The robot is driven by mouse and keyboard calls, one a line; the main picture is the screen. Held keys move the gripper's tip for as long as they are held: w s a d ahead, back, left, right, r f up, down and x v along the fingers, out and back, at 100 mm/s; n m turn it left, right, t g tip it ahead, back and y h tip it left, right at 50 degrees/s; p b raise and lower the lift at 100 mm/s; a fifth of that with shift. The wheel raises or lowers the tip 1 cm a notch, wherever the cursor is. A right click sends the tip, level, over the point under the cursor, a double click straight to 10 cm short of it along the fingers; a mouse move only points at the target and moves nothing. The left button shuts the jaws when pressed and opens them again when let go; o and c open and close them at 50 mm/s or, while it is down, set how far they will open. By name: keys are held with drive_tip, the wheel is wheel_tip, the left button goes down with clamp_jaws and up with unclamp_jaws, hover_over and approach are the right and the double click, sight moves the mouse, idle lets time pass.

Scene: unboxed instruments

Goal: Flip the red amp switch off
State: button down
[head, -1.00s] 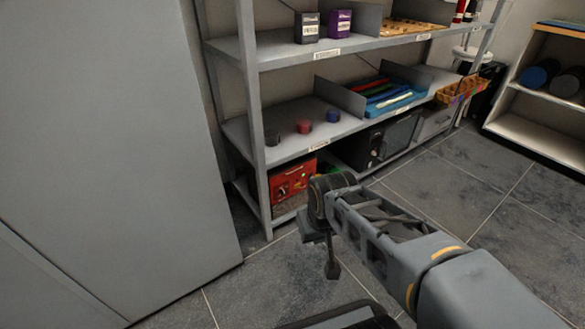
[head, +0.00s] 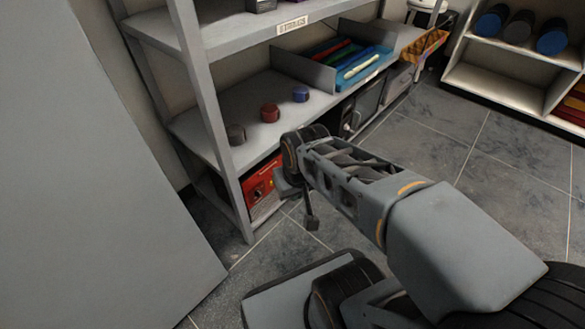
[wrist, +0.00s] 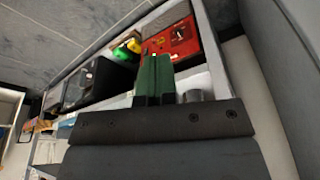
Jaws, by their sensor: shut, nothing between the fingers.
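The red amp (head: 262,181) sits at the near left end of the bottom shelf, partly hidden by the shelf post and my arm. In the wrist view the red amp (wrist: 182,38) lies beyond the fingertips, its front with small dark and light details; I cannot tell the switch's position. My gripper (wrist: 154,66) shows green fingers pressed together and empty, appearing just in front of the amp's lower left corner. In the head view my gripper (head: 311,220) points down in front of the shelf, apart from the amp.
The shelf post (head: 215,125) stands close to the amp. A black box (wrist: 93,80) and a yellow item (wrist: 134,46) lie beside the amp. A grey panel (head: 90,180) stands left; the floor at right is clear.

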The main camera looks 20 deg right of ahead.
drive_tip(key=w+d+f+m+t+y+p, duration=0.1)
drive_tip(key=w+d+f+m+y+p, duration=0.2)
drive_tip(key=w, duration=0.5)
drive_tip(key=w+f+m+t+y+p, duration=0.1)
drive_tip(key=w+f+m+y+p, duration=0.2)
drive_tip(key=w+f+y, duration=0.35)
drive_tip(key=w+d+f+m+t+h+p, duration=0.3)
drive_tip(key=d+f+m, duration=0.4)
drive_tip(key=d+f, duration=0.7)
drive_tip(key=shift+w+t+h, duration=0.7)
drive_tip(key=shift+t+h, duration=0.2)
drive_tip(key=shift+h, duration=0.25)
drive_tip(key=shift+f, duration=0.15)
drive_tip(key=w+r+b+x, duration=0.1)
drive_tip(key=r+b+x, duration=0.1)
drive_tip(key=x, duration=1)
drive_tip(key=shift+w+a+b, duration=0.5)
drive_tip(key=shift+w+b, duration=0.05)
drive_tip(key=shift+b, duration=0.25)
